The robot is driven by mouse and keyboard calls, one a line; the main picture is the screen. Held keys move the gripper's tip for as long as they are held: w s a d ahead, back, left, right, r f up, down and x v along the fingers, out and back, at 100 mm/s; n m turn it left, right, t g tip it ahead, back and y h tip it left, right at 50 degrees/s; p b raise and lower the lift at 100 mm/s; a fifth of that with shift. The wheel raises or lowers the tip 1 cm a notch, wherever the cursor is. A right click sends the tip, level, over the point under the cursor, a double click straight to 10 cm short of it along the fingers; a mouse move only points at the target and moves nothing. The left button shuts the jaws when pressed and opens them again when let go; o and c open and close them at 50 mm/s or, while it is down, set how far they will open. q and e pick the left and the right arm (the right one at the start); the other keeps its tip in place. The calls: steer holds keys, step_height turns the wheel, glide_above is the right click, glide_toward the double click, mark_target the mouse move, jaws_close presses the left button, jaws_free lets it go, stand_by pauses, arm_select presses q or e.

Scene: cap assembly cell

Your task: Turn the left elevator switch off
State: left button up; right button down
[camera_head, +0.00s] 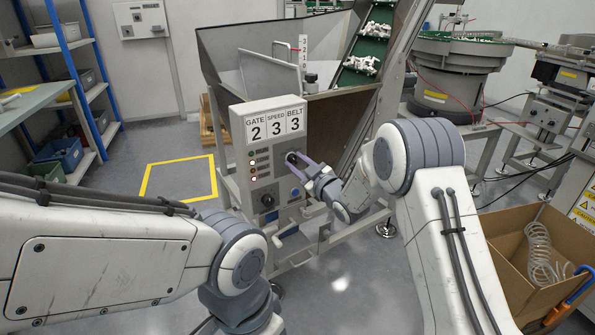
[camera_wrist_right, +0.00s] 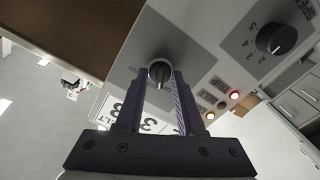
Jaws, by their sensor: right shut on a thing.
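The elevator's control panel (camera_head: 268,190) faces me, with a sign on top reading GATE 2, SPEED 3, BELT 3. My right gripper (camera_head: 297,160) reaches the panel's upper right. In the right wrist view its purple fingers (camera_wrist_right: 160,88) are closed around a dark rotary switch (camera_wrist_right: 159,72) with a pale pointer line. The switch's exact setting is hard to read. A second black knob (camera_wrist_right: 276,37) with a numbered SPEED scale sits apart from the fingers; it also shows low on the panel (camera_head: 267,200). Several indicator lamps (camera_head: 253,170) are lit. My left gripper is out of view.
A blue button (camera_head: 295,192) sits below the switch. The hopper (camera_head: 260,60) and green conveyor belt (camera_head: 375,35) rise behind. A cardboard box (camera_head: 520,265) with a coiled hose stands at right. A blue shelf rack (camera_head: 75,75) is at left. Floor inside the yellow outline (camera_head: 180,178) is clear.

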steer(key=shift+n+b, duration=1.4)
steer(key=shift+n, duration=0.2)
steer(key=c, duration=0.5)
jaws_free()
steer(key=shift+d, duration=0.1)
steer(key=v, duration=1)
steer(key=shift+s+d, duration=0.1)
steer(key=shift+s, duration=0.1)
